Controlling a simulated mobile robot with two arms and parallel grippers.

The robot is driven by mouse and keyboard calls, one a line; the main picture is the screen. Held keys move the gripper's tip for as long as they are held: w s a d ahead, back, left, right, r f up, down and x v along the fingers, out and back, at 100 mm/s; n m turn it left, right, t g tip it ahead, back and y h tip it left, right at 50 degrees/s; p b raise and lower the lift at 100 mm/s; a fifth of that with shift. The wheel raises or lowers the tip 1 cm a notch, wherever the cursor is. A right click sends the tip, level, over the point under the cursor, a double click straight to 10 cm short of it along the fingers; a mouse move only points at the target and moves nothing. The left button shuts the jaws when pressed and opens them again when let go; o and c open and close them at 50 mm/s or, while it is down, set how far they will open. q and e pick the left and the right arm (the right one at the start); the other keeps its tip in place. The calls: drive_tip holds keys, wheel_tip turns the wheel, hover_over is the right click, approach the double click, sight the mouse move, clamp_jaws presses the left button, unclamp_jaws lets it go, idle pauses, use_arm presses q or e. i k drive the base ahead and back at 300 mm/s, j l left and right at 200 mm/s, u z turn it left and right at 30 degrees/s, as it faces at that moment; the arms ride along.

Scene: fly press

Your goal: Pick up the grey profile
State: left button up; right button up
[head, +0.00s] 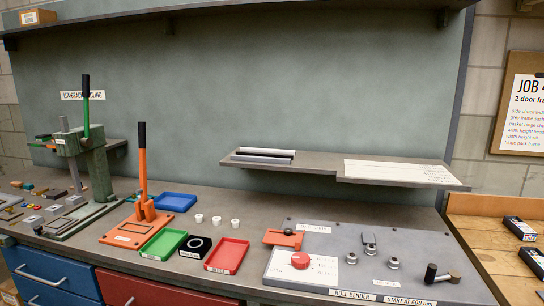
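Neither of my grippers shows in the head view.
A green press (88,150) and an orange lever press (142,205) stand on the bench at left. Red (227,256), green (162,245) and blue (176,202) trays lie mid-bench. A grey roll bender plate (335,240) with a red knob lies at right, below the shelf.

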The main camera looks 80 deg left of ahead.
sight(258, 159)
drive_tip(key=j+u, duration=0.15)
drive_tip(key=u, duration=2.3)
drive_tip(key=i+l+u, duration=0.2)
drive_tip(key=i+u, duration=0.25)
drive_tip(key=k, duration=0.05)
